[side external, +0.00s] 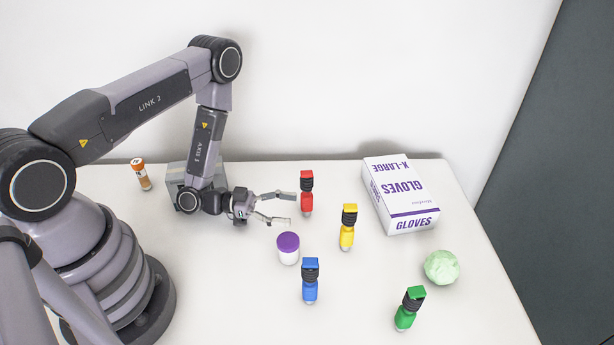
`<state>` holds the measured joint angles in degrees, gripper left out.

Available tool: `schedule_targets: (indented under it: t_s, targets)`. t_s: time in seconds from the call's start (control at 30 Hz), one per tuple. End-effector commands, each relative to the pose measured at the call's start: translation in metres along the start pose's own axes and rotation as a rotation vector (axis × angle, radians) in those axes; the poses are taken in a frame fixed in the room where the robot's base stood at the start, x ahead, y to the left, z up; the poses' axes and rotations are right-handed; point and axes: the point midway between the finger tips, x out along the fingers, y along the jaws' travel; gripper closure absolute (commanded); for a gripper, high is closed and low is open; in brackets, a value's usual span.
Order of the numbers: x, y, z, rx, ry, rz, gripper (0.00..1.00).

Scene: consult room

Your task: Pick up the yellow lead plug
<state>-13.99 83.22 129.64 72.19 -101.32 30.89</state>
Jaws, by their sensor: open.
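The yellow lead plug (347,227) stands upright near the middle of the white table, with a yellow top, a black ribbed middle and a yellow lower part. My gripper (291,208) is open and empty to the left of the yellow plug, with its fingers pointing right. It is apart from the yellow plug, and the red lead plug (306,193) stands close to its fingertips. I cannot tell whether the fingertips touch the red plug.
A white jar with a purple lid (288,248) stands just below my gripper. A blue plug (310,281) and a green plug (409,308) stand toward the front. A glove box (401,195), a pale green crumpled ball (441,267) and an orange-capped bottle (141,174) are also on the table (460,320).

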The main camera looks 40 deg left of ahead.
Motion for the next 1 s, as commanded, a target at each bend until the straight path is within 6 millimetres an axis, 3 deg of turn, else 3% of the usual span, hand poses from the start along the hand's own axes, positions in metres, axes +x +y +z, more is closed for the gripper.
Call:
schedule_targets:
  t_s: [0.3, 0.57, 0.8, 1.0]
  targets:
    - [0.062, 0.002, -0.001, 0.006, -0.001, 0.007, 0.36]
    - [0.084, 0.002, -0.003, 0.006, 0.000, 0.005, 0.36]
    - [0.119, 0.004, -0.008, 0.007, 0.000, 0.004, 0.36]
    - [0.127, 0.003, -0.007, 0.004, -0.002, 0.001, 0.36]
